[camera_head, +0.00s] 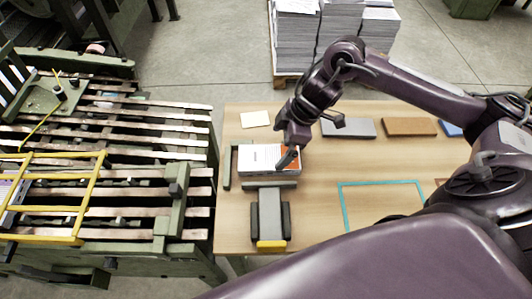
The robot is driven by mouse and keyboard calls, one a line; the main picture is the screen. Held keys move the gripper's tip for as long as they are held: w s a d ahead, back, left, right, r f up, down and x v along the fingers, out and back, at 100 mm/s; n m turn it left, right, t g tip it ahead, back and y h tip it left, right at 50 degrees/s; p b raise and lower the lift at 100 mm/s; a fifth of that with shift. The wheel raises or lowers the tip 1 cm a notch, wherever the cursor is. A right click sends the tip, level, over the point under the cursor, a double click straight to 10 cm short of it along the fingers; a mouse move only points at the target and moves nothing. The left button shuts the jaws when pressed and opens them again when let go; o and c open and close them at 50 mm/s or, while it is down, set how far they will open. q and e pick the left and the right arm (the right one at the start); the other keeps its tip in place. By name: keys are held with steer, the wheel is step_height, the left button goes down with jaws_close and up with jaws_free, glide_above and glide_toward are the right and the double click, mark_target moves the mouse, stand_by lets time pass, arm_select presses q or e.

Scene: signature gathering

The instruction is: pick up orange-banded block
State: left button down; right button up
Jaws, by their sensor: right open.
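The orange-banded block (262,156) lies on the wooden table, white on top with an orange band at its right end. My right gripper (288,158) is at that orange end, open, with a dark finger in front of the band. It hides part of the orange, and I cannot tell whether the fingers touch the block. My left gripper is not in view.
A grey block with a yellow end (270,213) sits between dark side pieces in front. Grey (348,128), brown (410,126) and blue (450,128) blocks lie at the back. A teal outline (382,183) marks bare table at right. A slatted machine bed (130,172) stands left.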

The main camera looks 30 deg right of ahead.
mark_target(268, 156)
steer(key=x, duration=0.4)
steer(key=shift+a+f, duration=0.25)
steer(key=shift+a, duration=0.25)
steer(key=shift+w+f, duration=0.1)
steer(key=shift+f, duration=0.15)
steer(key=c, duration=0.7)
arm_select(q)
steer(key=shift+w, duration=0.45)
arm_select(e)
steer(key=c, duration=0.6)
